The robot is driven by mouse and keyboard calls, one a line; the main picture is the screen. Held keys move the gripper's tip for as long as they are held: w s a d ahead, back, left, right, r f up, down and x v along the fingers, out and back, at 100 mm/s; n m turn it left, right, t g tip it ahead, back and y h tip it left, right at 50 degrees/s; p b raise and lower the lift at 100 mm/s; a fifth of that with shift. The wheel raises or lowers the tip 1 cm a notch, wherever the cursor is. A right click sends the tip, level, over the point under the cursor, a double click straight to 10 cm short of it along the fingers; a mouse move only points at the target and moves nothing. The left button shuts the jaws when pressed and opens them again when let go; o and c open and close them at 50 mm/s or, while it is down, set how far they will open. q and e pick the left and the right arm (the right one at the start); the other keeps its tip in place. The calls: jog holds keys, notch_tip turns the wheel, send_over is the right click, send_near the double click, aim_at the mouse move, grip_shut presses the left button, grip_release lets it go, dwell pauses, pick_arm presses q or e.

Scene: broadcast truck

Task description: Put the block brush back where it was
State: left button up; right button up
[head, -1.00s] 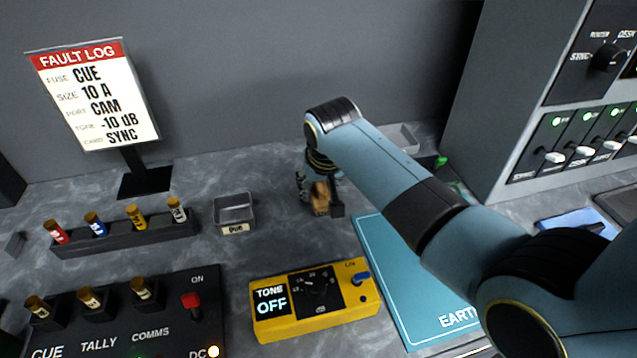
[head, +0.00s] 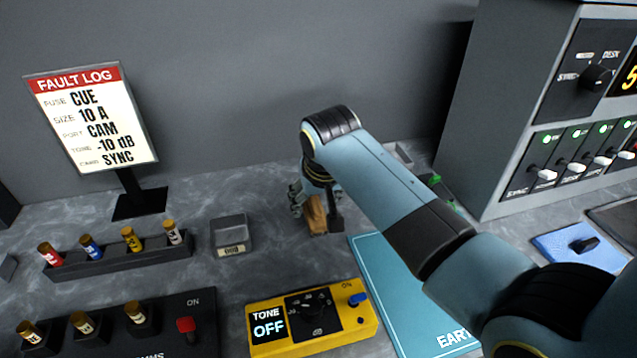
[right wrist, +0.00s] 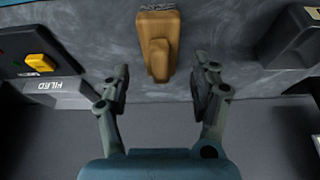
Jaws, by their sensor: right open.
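The block brush (head: 316,214) has a tan wooden body and sits on the grey marbled worktop, beyond the yellow tone box. In the right wrist view the brush (right wrist: 157,45) stands just beyond the fingertips, roughly centred between them. My right gripper (head: 316,203) is over the worktop at the brush and partly covers it in the head view. In the right wrist view the right gripper (right wrist: 161,82) is open, its fingers apart with nothing between them. My left gripper is not in view.
The yellow tone box (head: 312,320) stands in front, and a teal mat (head: 385,290) lies to the right. Bare worktop lies between tray and brush.

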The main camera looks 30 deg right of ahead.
jog(key=d+v, duration=0.1)
jog(key=v, duration=0.8)
jog(key=shift+a, duration=0.5)
